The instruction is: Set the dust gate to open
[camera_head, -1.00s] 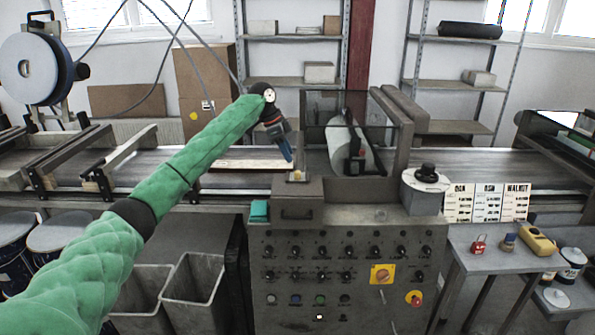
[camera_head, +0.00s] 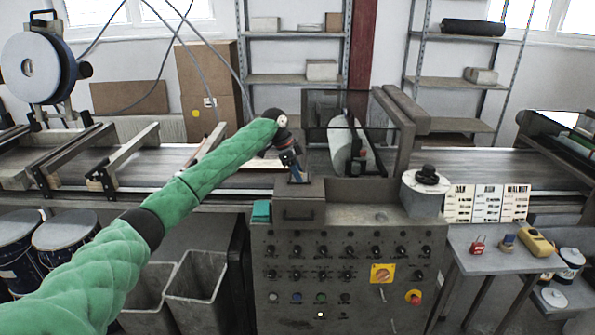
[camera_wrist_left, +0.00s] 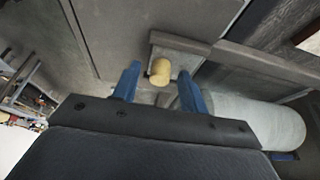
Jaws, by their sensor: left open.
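A short tan knob (camera_wrist_left: 160,72) sits at a grey metal bracket (camera_wrist_left: 185,43) on the machine, in the left wrist view. I see no readable label naming the dust gate, and the knob is the only handle near the gripper. My left gripper (camera_head: 297,176) is low over the top of the grey machine housing, pointing down. In the left wrist view its two blue fingers (camera_wrist_left: 157,88) are apart, with the knob showing between them; I cannot tell whether they touch it. In the head view the fingers hide the knob. My right gripper is not in view.
The control panel (camera_head: 345,262) with several knobs fills the machine's front. A roller (camera_head: 345,140) behind a clear guard stands right of the gripper. A teal block (camera_head: 261,211) lies at the housing's left. The conveyor belt (camera_head: 470,163) runs behind.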

